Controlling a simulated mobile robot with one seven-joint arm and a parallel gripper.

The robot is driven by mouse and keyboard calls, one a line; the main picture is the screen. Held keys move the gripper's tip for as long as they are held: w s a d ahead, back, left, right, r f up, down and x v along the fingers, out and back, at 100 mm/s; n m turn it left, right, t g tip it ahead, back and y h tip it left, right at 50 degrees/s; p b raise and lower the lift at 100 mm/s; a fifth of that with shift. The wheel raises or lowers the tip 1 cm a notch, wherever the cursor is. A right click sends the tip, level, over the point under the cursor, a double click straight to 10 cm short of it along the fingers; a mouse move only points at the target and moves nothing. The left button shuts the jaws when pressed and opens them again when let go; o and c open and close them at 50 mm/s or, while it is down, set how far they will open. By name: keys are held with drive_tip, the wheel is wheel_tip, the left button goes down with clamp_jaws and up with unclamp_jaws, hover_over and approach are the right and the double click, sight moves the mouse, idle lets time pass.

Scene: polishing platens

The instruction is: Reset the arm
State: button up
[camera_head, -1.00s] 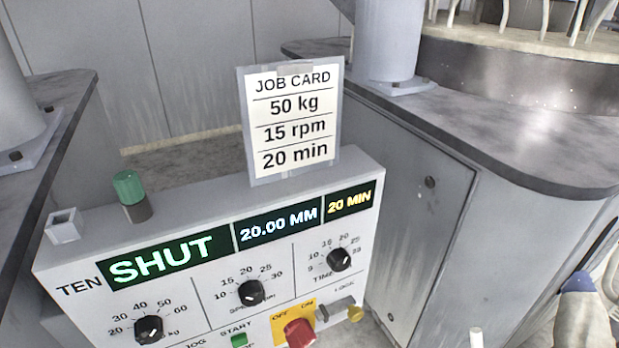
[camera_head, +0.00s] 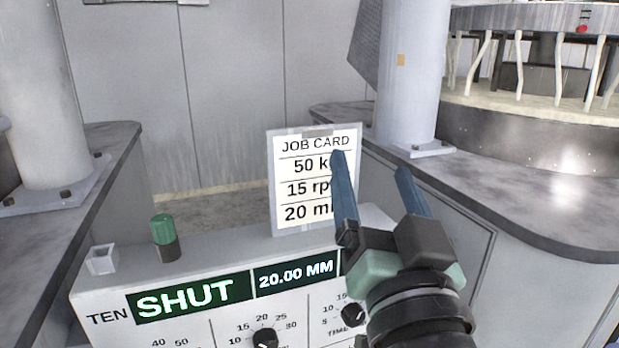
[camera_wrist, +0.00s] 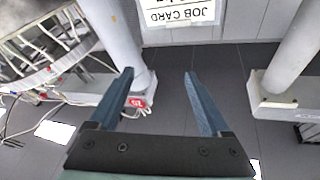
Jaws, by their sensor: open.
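My gripper (camera_head: 368,162) is raised in front of the right part of the control panel (camera_head: 190,268) in the head view. Its two blue fingers are apart with nothing between them. They hide part of the job card and the right end of the display row. In the wrist view my gripper (camera_wrist: 158,98) also shows open and empty, with floor and a grey wall beyond it. The job card (camera_head: 300,145) stands upright on top of the panel and reads 50 kg, 15 rpm, 20 min in part. It appears upside down at the top of the wrist view (camera_wrist: 180,14).
The panel display reads SHUT (camera_head: 185,298) and 20.00 MM (camera_head: 296,274). A green lamp (camera_head: 164,230) stands on the panel's top left. Grey columns (camera_head: 405,70) rise either side from grey counters (camera_head: 480,175). A large round machine (camera_head: 530,130) is at the back right.

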drive_tip(key=s+a+r+n+t, duration=0.25)
drive_tip(key=s+a+r, duration=0.2)
drive_tip(key=r, duration=0.35)
drive_tip(key=s+a+r+n+t, duration=0.1)
drive_tip(key=s+a+r+t, duration=0.25)
drive_tip(key=s+r, duration=0.4)
wheel_tip(320, 180, up, 25)
drive_tip(key=w+d+h+p, duration=0.1)
drive_tip(key=w+p, duration=0.1)
drive_tip(key=p, duration=2.3)
drive_tip(key=shift+d+r, duration=0.15)
drive_tip(key=shift+w, duration=0.1)
